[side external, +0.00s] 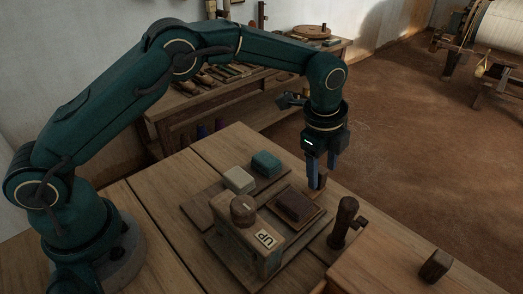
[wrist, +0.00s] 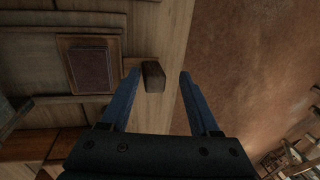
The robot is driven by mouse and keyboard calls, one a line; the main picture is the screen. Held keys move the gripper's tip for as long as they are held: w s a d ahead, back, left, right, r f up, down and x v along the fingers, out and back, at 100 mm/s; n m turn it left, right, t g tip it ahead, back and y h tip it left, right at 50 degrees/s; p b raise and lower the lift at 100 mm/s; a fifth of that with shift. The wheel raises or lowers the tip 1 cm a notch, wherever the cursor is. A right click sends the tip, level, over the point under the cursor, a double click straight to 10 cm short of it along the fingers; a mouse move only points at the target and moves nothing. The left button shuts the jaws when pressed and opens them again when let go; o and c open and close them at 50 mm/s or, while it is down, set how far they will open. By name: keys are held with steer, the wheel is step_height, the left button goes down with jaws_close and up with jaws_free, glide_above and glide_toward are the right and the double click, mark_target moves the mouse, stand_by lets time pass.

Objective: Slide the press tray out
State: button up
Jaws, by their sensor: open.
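The press tray (side external: 318,219) is a flat wooden tray with a dark red-brown block (side external: 293,205) on it. It lies at the front of the wooden press (side external: 255,250), which carries an "UP" label and a round knob. The tray also shows at left in the wrist view (wrist: 119,73). A small wooden handle (wrist: 154,77) stands at the tray's outer edge. My gripper (wrist: 159,74) is open, pointing down, with the handle between its two blue fingers in the wrist view. The handle is nearer the left finger. I cannot tell whether either finger touches it.
A dark upright wooden peg (side external: 344,224) stands right of the tray. A white block (side external: 239,180) and a teal block (side external: 266,163) lie behind the press. A wooden box (side external: 400,275) with a dark knob is at front right. Past the table edge is open floor (side external: 420,150).

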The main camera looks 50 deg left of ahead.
steer(key=shift+w+v, duration=0.2)
steer(key=shift+v, duration=0.85)
steer(key=shift+w+v, duration=0.25)
steer(key=shift+v, duration=0.8)
steer(key=shift+w+v, duration=0.2)
steer(key=shift+v, duration=0.85)
steer(key=shift+r, duration=0.1)
steer(key=shift+a+r, duration=0.1)
steer(key=s+a+r+n+t, duration=0.2)
steer(key=s+a+r+n, duration=0.15)
steer(key=r, duration=0.35)
steer(key=s+a+r+n+t, duration=0.1)
steer(key=s+a+r+n, duration=0.1)
steer(key=s+a+r, duration=0.45)
steer(key=s+a+f+n, duration=0.1)
steer(key=s+f+n, duration=0.7)
steer(key=s+n, duration=0.4)
steer(key=shift+s+a, duration=0.15)
steer(key=shift+s, duration=0.65)
